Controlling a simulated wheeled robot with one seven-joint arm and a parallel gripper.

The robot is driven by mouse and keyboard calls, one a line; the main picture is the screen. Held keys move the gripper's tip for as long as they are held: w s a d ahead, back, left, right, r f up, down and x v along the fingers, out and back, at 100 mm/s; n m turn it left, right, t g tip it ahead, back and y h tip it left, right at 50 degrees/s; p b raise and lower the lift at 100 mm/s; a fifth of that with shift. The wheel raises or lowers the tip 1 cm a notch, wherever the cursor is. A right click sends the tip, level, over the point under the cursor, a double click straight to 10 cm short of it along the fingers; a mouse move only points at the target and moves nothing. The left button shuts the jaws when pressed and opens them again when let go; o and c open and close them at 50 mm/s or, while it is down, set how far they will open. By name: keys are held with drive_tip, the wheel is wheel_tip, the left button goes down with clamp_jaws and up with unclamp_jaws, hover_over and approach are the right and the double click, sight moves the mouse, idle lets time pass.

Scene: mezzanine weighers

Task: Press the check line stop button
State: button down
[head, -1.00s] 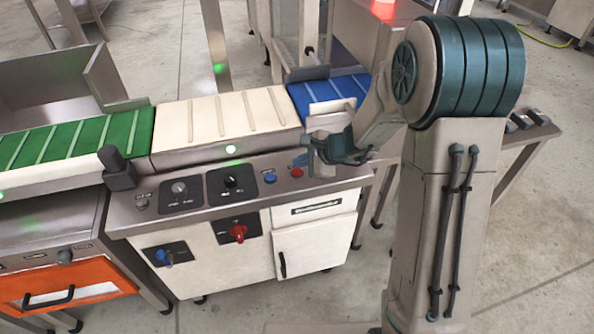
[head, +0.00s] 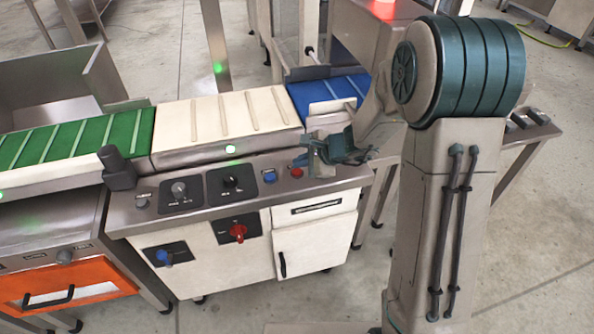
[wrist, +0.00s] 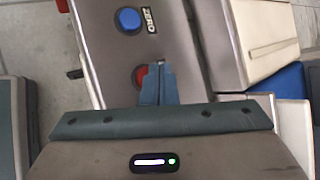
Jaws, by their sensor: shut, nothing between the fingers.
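The red button (head: 296,172) sits at the right end of the control panel, to the right of a blue button (head: 270,177). In the wrist view the red button (wrist: 141,76) is just left of my fingertips and partly hidden by them. The blue button (wrist: 129,20), labelled ZERO, lies beyond it. My gripper (head: 309,162) is shut and empty, held over the panel's right end beside the red button. It also shows in the wrist view (wrist: 160,68). I cannot tell whether the tips touch the panel or the button.
The panel (head: 220,211) also has dark dial plates and a grey knob. A dark upright post (head: 117,168) stands at its left end. Behind it run a green belt (head: 70,139), a cream belt (head: 228,120) and a blue belt (head: 325,93). A red rotary switch (head: 238,232) is on the front.

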sight(301, 172)
drive_tip(key=shift+f, duration=0.15)
drive_tip(key=shift+f+b, duration=0.25)
drive_tip(key=shift+b, duration=0.3)
drive_tip(key=shift+f+b, duration=0.45)
drive_tip(key=shift+b, duration=0.1)
idle(0.3)
idle(0.4)
drive_tip(key=shift+r+p, duration=0.6)
drive_tip(key=shift+r, duration=0.25)
drive_tip(key=shift+r, duration=0.15)
drive_tip(key=shift+r+p, duration=1.85)
drive_tip(key=shift+r, duration=0.55)
